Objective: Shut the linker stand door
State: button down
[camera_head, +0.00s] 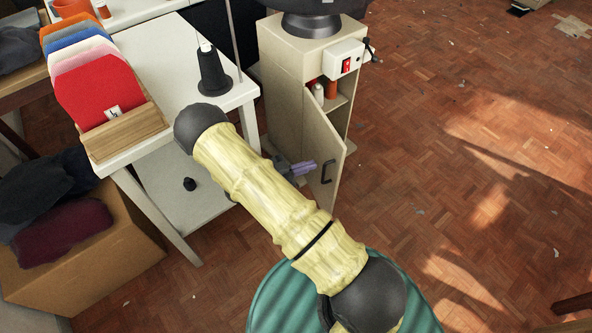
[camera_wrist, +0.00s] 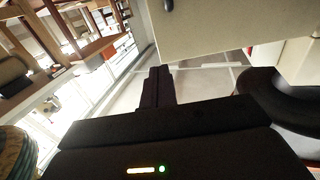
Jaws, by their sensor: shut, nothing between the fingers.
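The linker stand (camera_head: 283,85) is a beige cabinet at the top middle of the head view. Its door (camera_head: 318,140) stands open, swung out toward the lower part of the picture, with a dark bar handle (camera_head: 327,171) on it. My gripper (camera_head: 312,166) is shut and empty, with purplish fingers at the door's left side, pointing right toward the handle. I cannot tell whether it touches the door. My forearm hides part of the wrist. In the wrist view the shut dark fingers (camera_wrist: 157,86) show below a pale beige panel (camera_wrist: 235,25).
Bottles or cones (camera_head: 318,92) stand inside the stand. The white table (camera_head: 160,52) at left holds colour panels (camera_head: 95,90) and a black cone (camera_head: 211,75). A cardboard box (camera_head: 90,260) is lower left.

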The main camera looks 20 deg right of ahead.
aim_at(341, 155)
jog(key=d, duration=0.2)
jog(key=d+b, duration=0.1)
jog(key=d, duration=0.5)
jog(key=shift+w+b, duration=0.3)
jog(key=shift+d, duration=0.1)
jog(key=shift+d, duration=0.2)
